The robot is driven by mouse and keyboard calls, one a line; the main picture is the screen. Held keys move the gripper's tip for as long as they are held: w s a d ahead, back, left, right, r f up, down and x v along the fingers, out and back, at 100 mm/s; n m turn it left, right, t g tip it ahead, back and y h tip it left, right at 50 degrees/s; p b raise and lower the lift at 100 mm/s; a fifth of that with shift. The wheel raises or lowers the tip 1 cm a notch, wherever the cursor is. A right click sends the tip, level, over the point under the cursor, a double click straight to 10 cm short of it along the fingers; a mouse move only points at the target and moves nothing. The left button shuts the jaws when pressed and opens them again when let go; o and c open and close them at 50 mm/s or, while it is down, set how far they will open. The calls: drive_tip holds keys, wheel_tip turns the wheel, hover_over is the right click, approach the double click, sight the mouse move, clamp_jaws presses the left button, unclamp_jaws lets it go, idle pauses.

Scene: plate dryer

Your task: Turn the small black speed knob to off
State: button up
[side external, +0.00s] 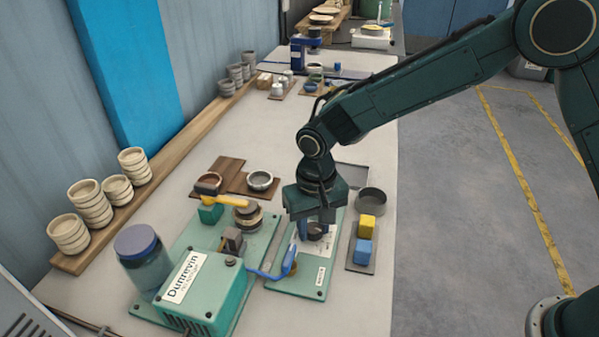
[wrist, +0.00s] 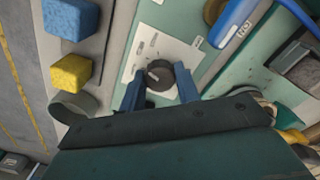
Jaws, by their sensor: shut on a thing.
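The small black speed knob (wrist: 160,75) sits on a white label plate (wrist: 175,48) on a green panel. A pale pointer mark shows on its top face in the wrist view. My gripper (wrist: 160,90) is shut on the knob, with one blue finger on each side of it. In the side external view my gripper (side external: 316,232) points down over the green panel (side external: 312,284), and the dark knob (side external: 317,230) shows between the fingers. The label's lettering is too small to read.
The green Dunrevin machine (side external: 204,290) stands further left. Yellow (side external: 367,228) and blue (side external: 363,252) blocks sit on a tray to the right. A grey round dish (side external: 371,201) stands behind them.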

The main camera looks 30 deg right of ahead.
drive_tip(key=shift+n, duration=0.5)
drive_tip(key=n, duration=0.2)
drive_tip(key=shift+n, duration=0.4)
drive_tip(key=n, duration=0.4)
drive_tip(key=shift+r+n, duration=0.1)
drive_tip(key=shift+n, duration=0.2)
drive_tip(key=n, duration=0.7)
drive_tip(key=shift+w+n, duration=0.1)
drive_tip(key=shift+n, duration=0.2)
drive_tip(key=o, duration=1)
